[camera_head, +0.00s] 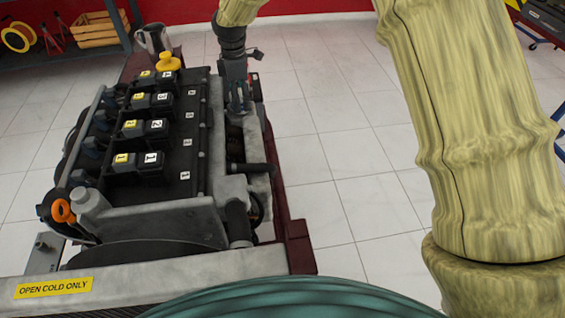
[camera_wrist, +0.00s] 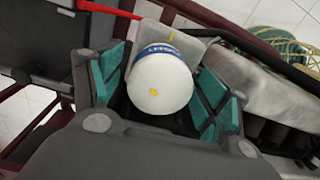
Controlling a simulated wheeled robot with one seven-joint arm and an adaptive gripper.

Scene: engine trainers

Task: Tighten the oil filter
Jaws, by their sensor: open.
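The oil filter (camera_wrist: 160,84) is a white, round-ended canister with a blue band and a small yellow mark on its end, seen in the wrist view. My gripper (camera_wrist: 163,92) is open, with its teal-padded fingers on either side of the filter. There seems to be a gap on the left and right, but contact cannot be told for certain. In the head view my gripper (camera_head: 238,97) points down at the right side of the engine (camera_head: 190,140). The filter cannot be made out there.
A dark red frame (camera_head: 298,245) runs along the engine's right side. A hose (camera_head: 255,168) juts out near my gripper.

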